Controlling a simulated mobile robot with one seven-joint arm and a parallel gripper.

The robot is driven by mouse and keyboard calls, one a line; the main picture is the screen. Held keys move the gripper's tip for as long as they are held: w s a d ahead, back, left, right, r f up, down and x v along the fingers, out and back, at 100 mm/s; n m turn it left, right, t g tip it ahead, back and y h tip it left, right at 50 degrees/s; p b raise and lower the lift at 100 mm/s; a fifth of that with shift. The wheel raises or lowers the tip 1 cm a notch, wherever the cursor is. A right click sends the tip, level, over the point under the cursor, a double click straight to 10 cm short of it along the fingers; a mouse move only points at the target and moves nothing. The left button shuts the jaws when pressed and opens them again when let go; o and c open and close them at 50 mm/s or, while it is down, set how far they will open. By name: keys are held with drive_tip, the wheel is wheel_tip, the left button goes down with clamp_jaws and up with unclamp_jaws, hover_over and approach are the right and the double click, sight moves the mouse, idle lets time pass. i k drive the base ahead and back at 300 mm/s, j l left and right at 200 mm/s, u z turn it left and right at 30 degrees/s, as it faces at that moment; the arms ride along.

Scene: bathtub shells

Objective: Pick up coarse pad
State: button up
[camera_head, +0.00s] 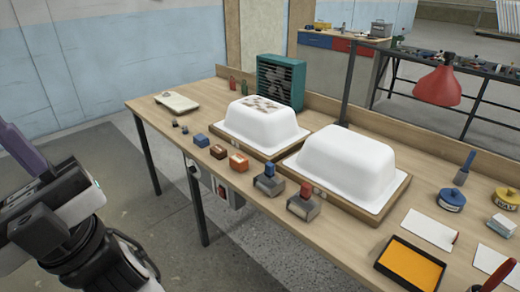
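Small pads or blocks stand in a row along the front edge of the wooden workbench (190,116): a blue block (201,140), a dark red-brown block (218,152) and an orange-red block (238,162). No readable label tells me which one is the coarse pad. My gripper (28,165) is at the left edge, off the bench and well apart from the blocks. A purple piece shows at its end; I cannot tell whether that is a finger or a held thing. The fingers' opening does not show clearly.
Two white tub shells (260,127) (346,165) stand on wooden boards behind the blocks. Blue-topped (268,181) and red-topped (303,203) tools stand right of the blocks. An orange tray (410,263), tins (451,199) and a red lamp (439,86) are further right. Floor between arm and bench is clear.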

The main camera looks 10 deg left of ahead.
sight(219, 152)
drive_tip(key=i+j+z, duration=0.15)
drive_tip(key=j+z, duration=0.5)
drive_tip(key=j, duration=0.2)
drive_tip(key=i+j+z, duration=0.15)
drive_tip(key=j, duration=0.35)
drive_tip(key=j+z, duration=0.1)
drive_tip(key=j, duration=0.4)
drive_tip(key=j+z, duration=0.15)
drive_tip(key=j, duration=2.4)
drive_tip(key=i, duration=0.5)
